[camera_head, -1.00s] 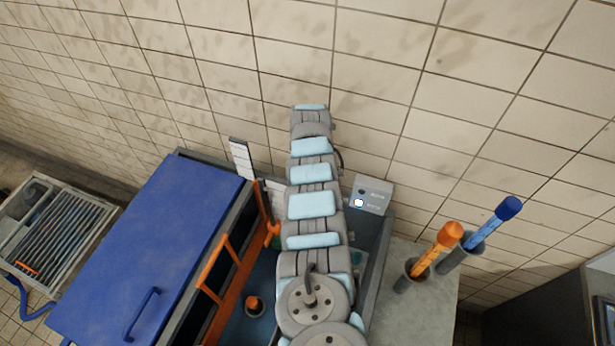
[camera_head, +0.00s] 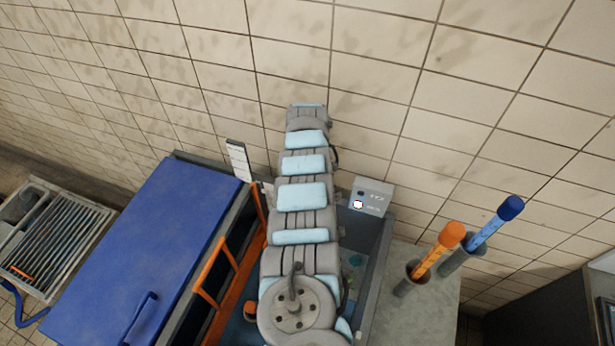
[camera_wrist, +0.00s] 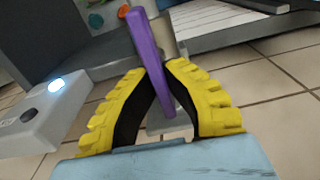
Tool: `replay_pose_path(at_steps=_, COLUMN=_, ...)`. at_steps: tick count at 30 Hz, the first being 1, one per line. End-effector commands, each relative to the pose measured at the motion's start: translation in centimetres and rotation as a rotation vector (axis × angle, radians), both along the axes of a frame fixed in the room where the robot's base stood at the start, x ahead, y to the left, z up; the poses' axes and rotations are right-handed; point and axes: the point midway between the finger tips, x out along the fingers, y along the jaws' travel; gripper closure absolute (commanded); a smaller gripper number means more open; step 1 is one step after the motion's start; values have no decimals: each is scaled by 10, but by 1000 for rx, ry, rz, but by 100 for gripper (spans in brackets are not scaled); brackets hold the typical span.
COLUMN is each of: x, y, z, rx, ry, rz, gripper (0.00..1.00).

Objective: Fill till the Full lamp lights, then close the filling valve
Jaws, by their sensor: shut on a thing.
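My gripper (camera_wrist: 158,75), with yellow fingers and black pads, is shut on a purple lever (camera_wrist: 146,40) in the wrist view. The lever stands tilted between the pads, beside a beige cylindrical part (camera_wrist: 163,38). I take it for the valve handle; its mount is hidden. A grey lamp box (camera_head: 371,193) is against the wall, right of my arm. Its lower lamp (camera_head: 358,204) glows white and its upper lamp (camera_head: 361,193) is dark. The box (camera_wrist: 45,125) also shows at left in the wrist view. Its labels are too small to read. My arm hides the gripper in the head view.
A blue-lidded chest (camera_head: 140,250) and orange rail (camera_head: 212,300) stand left of my arm. Orange-topped (camera_head: 450,237) and blue-topped (camera_head: 509,208) tubes stand in grey holders at right. A white gauge strip (camera_head: 238,160) is near the wall. A slatted crate (camera_head: 50,240) lies far left.

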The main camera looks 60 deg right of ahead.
Motion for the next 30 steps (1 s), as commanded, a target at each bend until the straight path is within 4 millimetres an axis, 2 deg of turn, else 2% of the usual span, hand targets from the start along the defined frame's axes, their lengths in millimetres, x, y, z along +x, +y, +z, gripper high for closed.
replay_pose_path(at_steps=1, x=0, y=0, z=-1, rx=1, ry=0, rz=0, gripper=83)
replay_pose_path(at_steps=3, x=0, y=0, z=-1, rx=1, ry=0, rz=0, gripper=63)
replay_pose_path(at_steps=4, x=0, y=0, z=-1, rx=1, ry=0, rz=0, gripper=61)
replay_pose_path(at_steps=12, x=0, y=0, z=0, rx=1, ry=0, rz=0, gripper=61)
replay_pose_path(at_steps=17, x=1, y=0, z=8, rx=-1, ry=0, rz=2, gripper=61)
replay_pose_path(at_steps=22, x=1, y=1, z=31, rx=0, ry=0, rz=2, gripper=61)
replay_pose_path(at_steps=30, x=2, y=0, z=85, rx=-3, ry=-3, rz=2, gripper=61)
